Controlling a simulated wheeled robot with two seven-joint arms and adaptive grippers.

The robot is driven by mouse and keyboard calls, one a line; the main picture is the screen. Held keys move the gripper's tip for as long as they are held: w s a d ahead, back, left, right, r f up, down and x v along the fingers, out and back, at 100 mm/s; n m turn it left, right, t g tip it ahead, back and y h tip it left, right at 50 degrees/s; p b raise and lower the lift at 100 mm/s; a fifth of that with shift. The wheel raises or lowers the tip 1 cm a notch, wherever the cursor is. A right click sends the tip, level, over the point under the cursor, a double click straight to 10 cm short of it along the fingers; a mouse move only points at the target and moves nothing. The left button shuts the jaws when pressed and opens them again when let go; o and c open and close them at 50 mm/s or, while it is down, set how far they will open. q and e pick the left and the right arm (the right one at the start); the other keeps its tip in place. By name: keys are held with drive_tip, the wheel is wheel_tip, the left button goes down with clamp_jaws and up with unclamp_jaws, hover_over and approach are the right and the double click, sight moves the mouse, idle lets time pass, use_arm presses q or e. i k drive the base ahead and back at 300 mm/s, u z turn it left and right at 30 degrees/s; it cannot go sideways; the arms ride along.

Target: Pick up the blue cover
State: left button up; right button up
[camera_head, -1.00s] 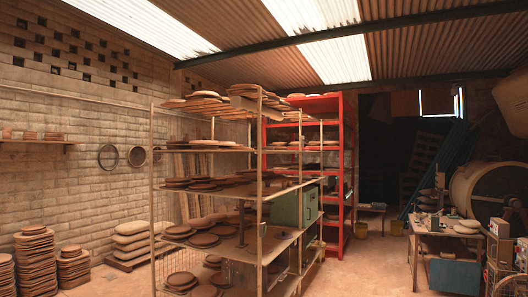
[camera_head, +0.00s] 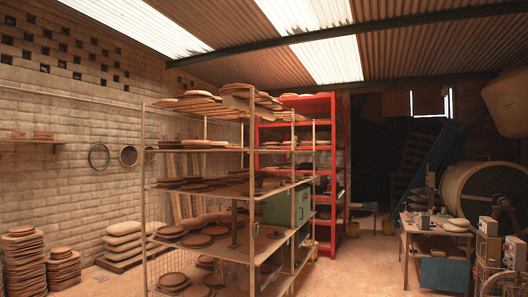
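I cannot tell for sure which thing is the blue cover. A blue flat-faced panel or box (camera_head: 444,275) shows low under the worktable at the right. A dark blue slatted sheet or panel (camera_head: 436,165) leans at the back right, in front of the dark opening. Neither of my grippers is in view.
The worktable (camera_head: 408,229) at the right carries small items. Grey boxes and a wire basket (camera_head: 495,281) stand beside it. A tall metal rack (camera_head: 142,200) of clay discs fills the centre, with a red rack (camera_head: 333,180) behind. The floor (camera_head: 365,262) between rack and worktable is clear.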

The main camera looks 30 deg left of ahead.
sight(275, 235)
drive_tip(key=z, duration=0.1)
drive_tip(key=i, duration=5.5)
drive_tip(key=u, duration=0.45)
drive_tip(key=i, duration=1.95)
drive_tip(key=u, duration=1.15)
drive_tip(key=i, duration=2.1)
drive_tip(key=u, duration=0.85)
